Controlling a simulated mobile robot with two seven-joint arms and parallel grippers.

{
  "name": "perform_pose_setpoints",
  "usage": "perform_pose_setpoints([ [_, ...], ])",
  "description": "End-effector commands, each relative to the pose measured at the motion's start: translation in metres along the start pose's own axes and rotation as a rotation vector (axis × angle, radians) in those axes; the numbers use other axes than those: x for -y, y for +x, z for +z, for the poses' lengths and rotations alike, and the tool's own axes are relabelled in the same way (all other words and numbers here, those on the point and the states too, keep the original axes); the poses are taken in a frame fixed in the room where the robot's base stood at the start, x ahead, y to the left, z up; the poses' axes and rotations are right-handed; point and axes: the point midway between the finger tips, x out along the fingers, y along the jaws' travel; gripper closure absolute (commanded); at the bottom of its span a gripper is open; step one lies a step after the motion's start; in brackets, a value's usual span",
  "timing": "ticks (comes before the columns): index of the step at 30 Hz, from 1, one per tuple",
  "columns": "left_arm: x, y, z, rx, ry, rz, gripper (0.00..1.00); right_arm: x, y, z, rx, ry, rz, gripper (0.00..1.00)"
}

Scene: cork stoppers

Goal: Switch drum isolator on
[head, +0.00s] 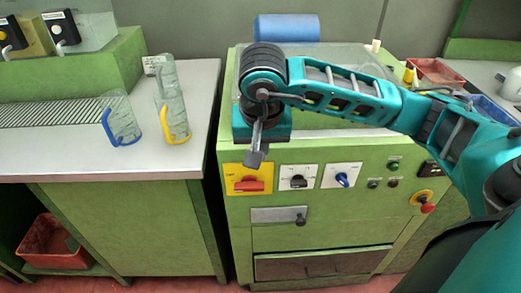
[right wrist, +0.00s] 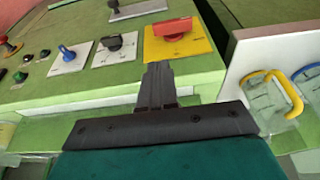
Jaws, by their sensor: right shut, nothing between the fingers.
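A green machine front carries three rotary switches in a row. At left is a red handle (head: 249,185) on a yellow plate, lying about level; in the right wrist view this red handle (right wrist: 172,29) is near the top. Beside it is a black knob (head: 298,182) on a white plate, also seen in the right wrist view (right wrist: 113,43). Then comes a blue knob (head: 342,180) on a white plate, tilted. Their labels are too small to read. My right gripper (head: 256,156) is shut and empty, just above the yellow plate in the head view, apart from the red handle. My left gripper is out of view.
Below the switches are a metal plate with a black knob (head: 300,219) and a drawer (head: 322,264). A red emergency button (head: 427,208) sits at right. Clear jugs with yellow (head: 176,137) and blue (head: 125,141) handles stand on the left counter.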

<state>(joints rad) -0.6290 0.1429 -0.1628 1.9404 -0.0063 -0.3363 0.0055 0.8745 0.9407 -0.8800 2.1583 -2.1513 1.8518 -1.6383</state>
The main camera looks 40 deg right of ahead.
Motion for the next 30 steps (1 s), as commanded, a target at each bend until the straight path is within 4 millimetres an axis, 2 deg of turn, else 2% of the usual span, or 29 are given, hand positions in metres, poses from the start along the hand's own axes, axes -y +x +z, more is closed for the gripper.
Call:
perform_pose_setpoints([
  [1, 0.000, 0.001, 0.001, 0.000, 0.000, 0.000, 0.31, -0.001, 0.013, 0.001, 0.005, 0.001, 0.004, 1.00],
  [9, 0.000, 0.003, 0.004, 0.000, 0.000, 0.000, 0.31, -0.001, 0.071, 0.002, 0.005, 0.000, 0.003, 1.00],
  [15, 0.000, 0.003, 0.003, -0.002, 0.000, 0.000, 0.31, 0.000, 0.098, 0.009, 0.003, -0.001, 0.002, 1.00],
  [21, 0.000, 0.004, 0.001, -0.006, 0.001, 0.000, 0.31, 0.000, 0.108, 0.012, 0.001, -0.001, 0.000, 1.00],
  [30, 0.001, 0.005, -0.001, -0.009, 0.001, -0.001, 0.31, 0.000, 0.108, 0.012, 0.000, -0.001, 0.000, 1.00],
])
